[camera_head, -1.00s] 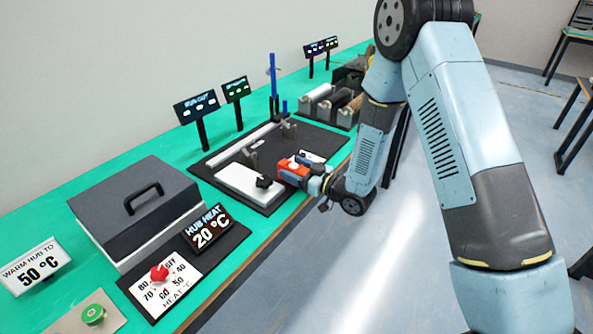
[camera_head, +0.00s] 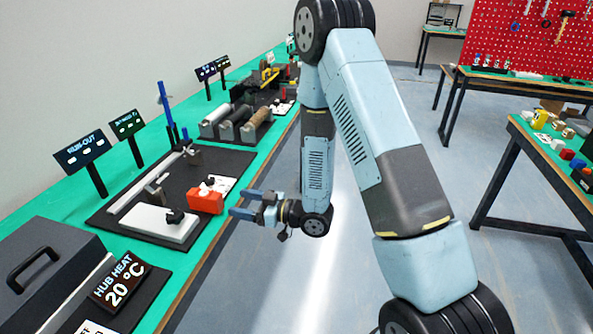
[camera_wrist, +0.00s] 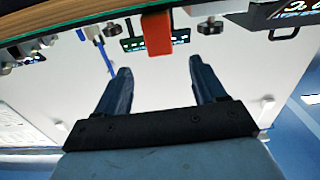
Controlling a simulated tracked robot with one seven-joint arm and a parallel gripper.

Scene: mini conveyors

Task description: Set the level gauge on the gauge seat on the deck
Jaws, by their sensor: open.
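A red-orange block (camera_head: 205,203), which I take to be the level gauge, rests at the right edge of the black board (camera_head: 118,222).
A white slab (camera_head: 150,222) with a black knob (camera_head: 175,216) lies front-left of the block. A rail and brackets stand behind it. A grey lidded box (camera_head: 30,275) is nearer left. Rollers (camera_head: 235,120) stand farther back.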

